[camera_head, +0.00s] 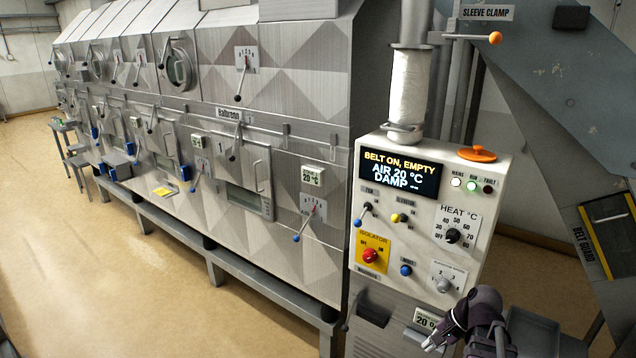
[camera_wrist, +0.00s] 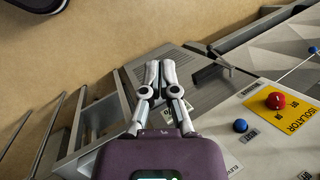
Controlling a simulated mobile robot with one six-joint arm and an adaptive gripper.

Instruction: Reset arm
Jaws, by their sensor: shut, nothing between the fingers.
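My gripper (camera_wrist: 155,80) is shut and empty in the wrist view, its two fingers side by side. In the head view my gripper (camera_head: 430,347) shows at the bottom, low in front of the control box (camera_head: 425,205), apart from its knobs. The box carries a display reading "BELT ON, EMPTY, AIR 20 °C, DAMP". It also carries a red isolator knob (camera_head: 369,256) on a yellow plate, a blue button (camera_head: 406,270), a heat dial (camera_head: 452,235) and a grey selector (camera_head: 444,285). In the wrist view the red knob (camera_wrist: 275,101) and blue button (camera_wrist: 240,126) lie right of my fingers.
A long metal dryer (camera_head: 235,150) with levers and hatches runs along the left. A sleeve clamp lever with an orange knob (camera_head: 495,38) is above the box. A belt guard (camera_head: 610,235) stands at the right. The tan floor (camera_head: 90,270) at left is clear.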

